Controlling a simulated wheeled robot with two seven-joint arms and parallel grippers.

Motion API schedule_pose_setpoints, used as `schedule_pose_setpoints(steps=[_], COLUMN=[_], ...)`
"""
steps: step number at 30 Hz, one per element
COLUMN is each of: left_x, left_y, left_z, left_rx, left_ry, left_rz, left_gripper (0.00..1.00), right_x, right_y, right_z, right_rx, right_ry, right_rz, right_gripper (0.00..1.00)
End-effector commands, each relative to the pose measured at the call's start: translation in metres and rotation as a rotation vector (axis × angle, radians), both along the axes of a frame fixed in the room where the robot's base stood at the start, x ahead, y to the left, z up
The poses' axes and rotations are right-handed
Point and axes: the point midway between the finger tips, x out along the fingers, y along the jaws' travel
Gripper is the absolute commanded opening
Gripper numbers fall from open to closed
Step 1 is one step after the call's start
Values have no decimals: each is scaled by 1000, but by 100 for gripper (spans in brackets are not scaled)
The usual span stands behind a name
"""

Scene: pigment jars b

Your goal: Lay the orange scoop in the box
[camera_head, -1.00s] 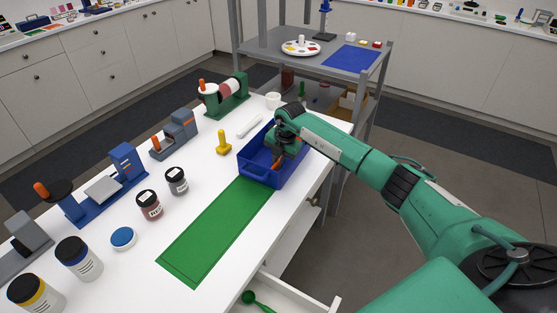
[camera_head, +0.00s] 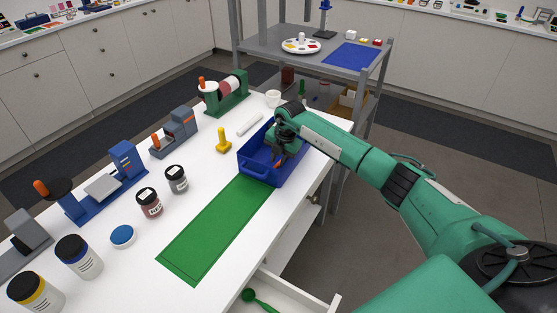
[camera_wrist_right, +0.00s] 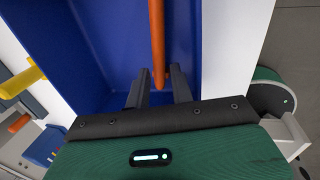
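The blue box (camera_head: 262,178) stands near the right edge of the white table, at the far end of the green mat. My right gripper (camera_head: 280,158) reaches down into the box. In the right wrist view, the orange scoop (camera_wrist_right: 157,40) lies inside the blue box (camera_wrist_right: 95,45), its handle end between the two fingertips. The fingers of my right gripper (camera_wrist_right: 158,85) are apart, with a gap on each side of the handle. The scoop's far end is out of that view. In the head view, my arm and gripper hide most of the scoop. My left gripper is not in view.
The green mat (camera_head: 215,232) is bare. A yellow stamp-like piece (camera_head: 223,142) and a white stick (camera_head: 249,125) stand left of the box. Two jars (camera_head: 149,202) stand left of the mat. An open drawer with a green scoop (camera_head: 257,301) is at the front.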

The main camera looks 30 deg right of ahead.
Motion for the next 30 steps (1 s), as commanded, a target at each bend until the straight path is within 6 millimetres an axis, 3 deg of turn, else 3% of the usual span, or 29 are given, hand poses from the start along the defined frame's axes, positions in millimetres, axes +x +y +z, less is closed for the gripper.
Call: schedule_pose_setpoints(steps=[5,12,16,21,30], left_x=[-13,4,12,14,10], left_y=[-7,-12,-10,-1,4], left_z=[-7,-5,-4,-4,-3], left_rx=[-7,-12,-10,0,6], left_ry=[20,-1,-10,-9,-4], left_rz=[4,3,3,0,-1], left_gripper=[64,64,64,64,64], right_x=[-5,-14,-17,-20,-20], right_y=[-4,-10,-11,-13,-13], right_z=[35,87,107,119,121], right_rx=[-3,-1,0,0,0], right_ry=[-4,-4,-4,0,0], right_rz=[1,0,1,-1,0], right_gripper=[23,23,23,23,23])
